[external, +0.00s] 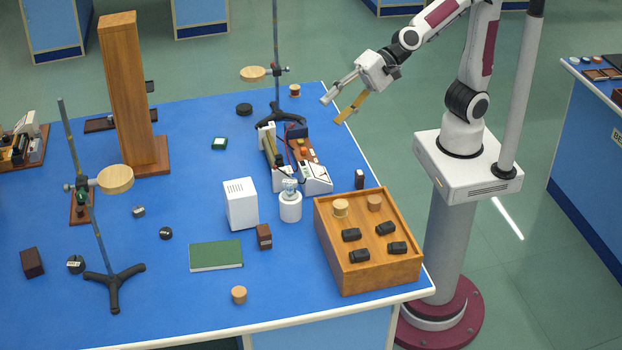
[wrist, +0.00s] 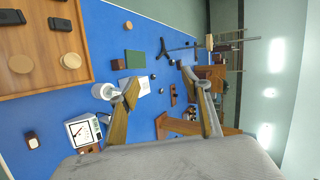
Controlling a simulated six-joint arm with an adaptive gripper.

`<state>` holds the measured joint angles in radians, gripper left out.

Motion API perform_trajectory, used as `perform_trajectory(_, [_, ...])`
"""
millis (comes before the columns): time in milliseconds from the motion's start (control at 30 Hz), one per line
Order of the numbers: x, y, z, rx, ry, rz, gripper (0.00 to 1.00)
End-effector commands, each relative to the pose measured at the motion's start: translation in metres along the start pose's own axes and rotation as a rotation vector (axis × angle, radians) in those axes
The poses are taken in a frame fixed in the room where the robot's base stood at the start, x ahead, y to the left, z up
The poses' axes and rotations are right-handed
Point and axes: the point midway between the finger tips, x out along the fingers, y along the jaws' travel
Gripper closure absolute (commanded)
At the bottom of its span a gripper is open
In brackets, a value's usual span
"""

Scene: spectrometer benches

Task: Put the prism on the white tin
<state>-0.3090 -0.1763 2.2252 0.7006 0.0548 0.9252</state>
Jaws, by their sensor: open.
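The white tin (external: 290,208) is a short upright white cylinder on the blue bench, between the white box and the wooden case. A small clear, glass-like piece (external: 290,185), which looks like the prism, rests on its top. In the wrist view the tin (wrist: 101,91) shows just left of the left finger; the clear piece is too small to make out there. My gripper (external: 332,110) is open and empty, raised near the bench's back right edge, well apart from the tin. Its two fingers (wrist: 158,76) are spread wide in the wrist view.
A white box (external: 241,204) and a small brown block (external: 264,237) stand close to the tin. The wooden case (external: 370,268) is to its right. A white-fronted instrument (external: 317,180) and a stand (external: 275,118) lie behind it. A green book (external: 216,255) lies in front.

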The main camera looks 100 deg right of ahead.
Motion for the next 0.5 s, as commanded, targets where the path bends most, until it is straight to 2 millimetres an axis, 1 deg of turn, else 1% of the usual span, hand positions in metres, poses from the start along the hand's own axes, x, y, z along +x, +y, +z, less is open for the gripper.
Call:
perform_trajectory(33, [-0.013, 0.005, -0.003, -0.072, -0.008, 0.015, 0.52])
perform_trajectory(267, [-0.063, 0.046, -0.013, -0.427, -0.052, 0.120, 0.52])
perform_trajectory(467, [-0.108, 0.092, -0.028, -0.723, -0.086, 0.235, 0.52])
perform_trajectory(500, [-0.117, 0.102, -0.032, -0.781, -0.093, 0.262, 0.52])
